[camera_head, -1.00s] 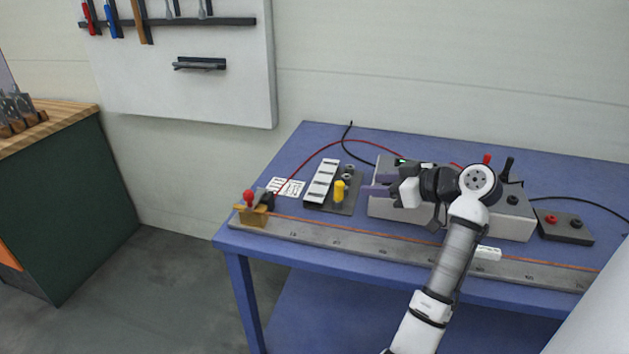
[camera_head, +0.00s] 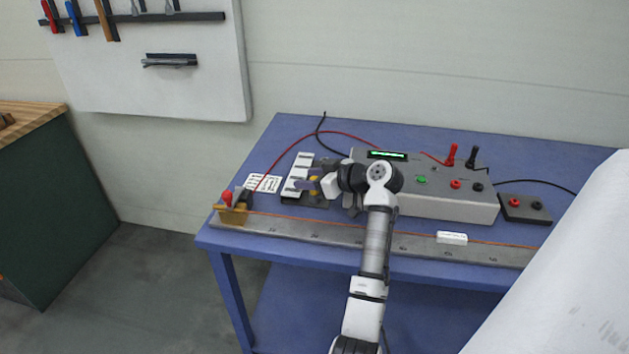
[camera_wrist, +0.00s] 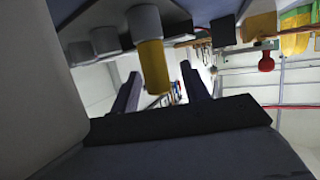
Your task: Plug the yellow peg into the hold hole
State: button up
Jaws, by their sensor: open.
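In the wrist view, which looks upside down, the yellow peg (camera_wrist: 153,68) sits in a grey collar (camera_wrist: 145,22). Two more grey collars (camera_wrist: 104,41) are beside it. I cannot tell which one is the hold hole. My gripper (camera_head: 303,178) is open at the peg. In the wrist view its two fingers (camera_wrist: 160,72) appear on either side of the peg, and I cannot see contact.
A white labelled strip (camera_head: 298,174) lies left of the peg. A grey box with a green display (camera_head: 440,195) stands close on the right. A long ruler bar (camera_head: 340,236) with a red-knobbed clamp (camera_head: 232,210) runs along the front. A red cable arcs behind the plate.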

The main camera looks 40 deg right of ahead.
jog(key=shift+w+a+f, duration=0.1)
jog(key=shift+w+f, duration=0.05)
jog(key=shift+w, duration=0.1)
grip_shut()
